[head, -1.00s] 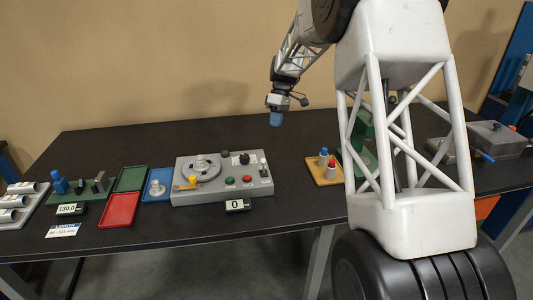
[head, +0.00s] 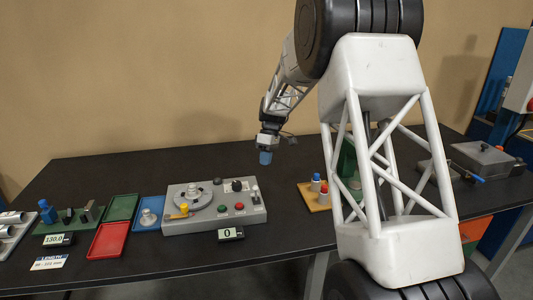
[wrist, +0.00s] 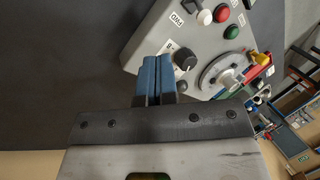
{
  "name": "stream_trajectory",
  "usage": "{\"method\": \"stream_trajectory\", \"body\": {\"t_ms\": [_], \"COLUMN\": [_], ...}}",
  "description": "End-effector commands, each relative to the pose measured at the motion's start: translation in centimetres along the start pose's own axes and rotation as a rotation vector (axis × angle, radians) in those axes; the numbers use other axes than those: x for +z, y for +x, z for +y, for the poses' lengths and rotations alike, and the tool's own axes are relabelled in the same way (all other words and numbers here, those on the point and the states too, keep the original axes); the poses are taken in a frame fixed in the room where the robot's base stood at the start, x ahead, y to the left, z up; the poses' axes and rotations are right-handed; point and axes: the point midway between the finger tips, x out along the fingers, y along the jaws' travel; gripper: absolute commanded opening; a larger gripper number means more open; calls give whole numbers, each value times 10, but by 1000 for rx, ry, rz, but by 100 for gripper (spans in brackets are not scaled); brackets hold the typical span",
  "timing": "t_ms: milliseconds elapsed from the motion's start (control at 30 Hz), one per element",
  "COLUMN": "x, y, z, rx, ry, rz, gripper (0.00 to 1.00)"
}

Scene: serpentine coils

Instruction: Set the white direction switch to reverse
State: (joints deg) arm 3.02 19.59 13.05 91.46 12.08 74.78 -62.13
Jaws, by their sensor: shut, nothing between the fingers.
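The grey control box (head: 180,225) stands on the dark table. Its white direction switch (head: 255,189) is at the right end of the top panel; in the wrist view the white cap (wrist: 204,17) shows near a label reading FWD. I cannot tell which position the switch is in. My gripper (head: 265,158) has blue fingertips and hangs above and behind the box's right end, apart from it. In the wrist view its fingers (wrist: 157,80) are pressed together, empty, with the panel's edge beyond them.
The box also carries a black knob (wrist: 184,60), a red button (wrist: 221,13), a green button (wrist: 231,31) and a round dial (head: 193,199). A wooden block with blue and red pegs (head: 316,188) stands to the right. Red (head: 108,241) and blue trays lie left.

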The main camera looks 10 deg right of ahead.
Motion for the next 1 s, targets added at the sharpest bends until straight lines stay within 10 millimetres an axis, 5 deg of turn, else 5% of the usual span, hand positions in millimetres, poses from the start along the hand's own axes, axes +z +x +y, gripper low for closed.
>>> {"method": "stream_trajectory", "body": {"t_ms": [367, 633, 1000], "x": [1, 0, 0], "y": [59, 68, 71], "z": [0, -30, -37], "rx": [-1, 1, 1], "ry": [1, -1, 0], "rz": [-1, 1, 1], "gripper": [0, 0, 0]}}
